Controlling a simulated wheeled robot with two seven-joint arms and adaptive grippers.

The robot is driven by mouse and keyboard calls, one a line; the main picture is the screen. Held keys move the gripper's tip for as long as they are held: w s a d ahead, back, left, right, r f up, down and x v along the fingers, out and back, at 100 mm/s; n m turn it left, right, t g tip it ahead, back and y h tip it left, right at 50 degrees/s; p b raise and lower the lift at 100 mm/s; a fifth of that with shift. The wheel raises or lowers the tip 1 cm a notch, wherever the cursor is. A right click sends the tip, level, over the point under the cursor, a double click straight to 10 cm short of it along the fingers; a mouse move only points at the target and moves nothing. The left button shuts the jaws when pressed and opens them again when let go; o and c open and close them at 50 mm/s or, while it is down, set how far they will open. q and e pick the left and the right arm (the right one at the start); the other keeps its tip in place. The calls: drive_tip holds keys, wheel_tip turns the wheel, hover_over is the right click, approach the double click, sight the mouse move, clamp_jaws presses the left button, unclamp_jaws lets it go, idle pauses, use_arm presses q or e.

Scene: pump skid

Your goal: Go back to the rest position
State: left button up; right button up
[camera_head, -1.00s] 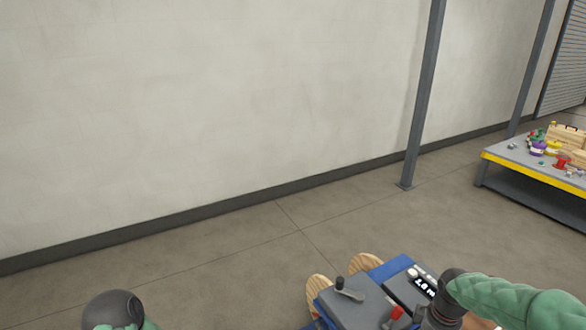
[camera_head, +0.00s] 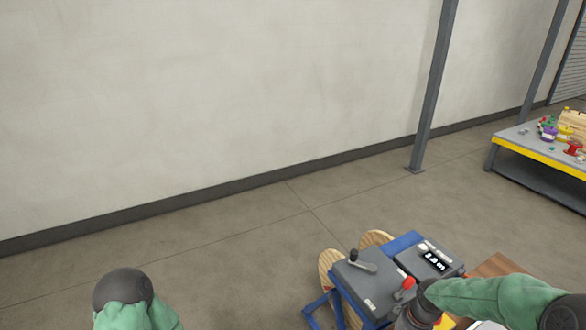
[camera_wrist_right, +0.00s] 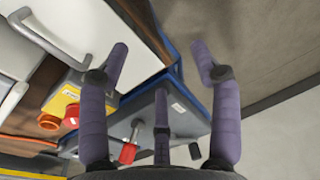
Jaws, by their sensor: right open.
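My right gripper (camera_wrist_right: 160,58) shows in the right wrist view with its purple-grey fingers spread, open and empty. In the head view, my right arm comes in from the right and its dark wrist is at the front edge of the pump skid (camera_head: 350,275); its fingers cannot be made out there. Whether the gripper touches the skid cannot be told. My left arm shows only as a green sleeve and a dark round joint at lower left; its gripper is out of view.
In the wrist view, a yellow box (camera_wrist_right: 62,104) with a red button (camera_wrist_right: 71,115) and white fronts with handles (camera_wrist_right: 50,34) lie left of the fingers. A table (camera_head: 520,145) with several small items stands far right.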

drive_tip(key=s+a+f+m+y, duration=0.1)
drive_tip(key=s+a+f+m, duration=0.2)
drive_tip(key=s+a+f, duration=0.4)
drive_tip(key=s+a+f+m+y+b, duration=0.1)
drive_tip(key=s+a+f+m, duration=0.3)
drive_tip(key=s+a+f, duration=0.3)
drive_tip(key=a+f, duration=0.5)
drive_tip(key=f, duration=0.1)
drive_tip(key=shift+s+f+y, duration=0.3)
drive_tip(key=shift+s+f, duration=0.05)
drive_tip(key=shift+s, duration=0.05)
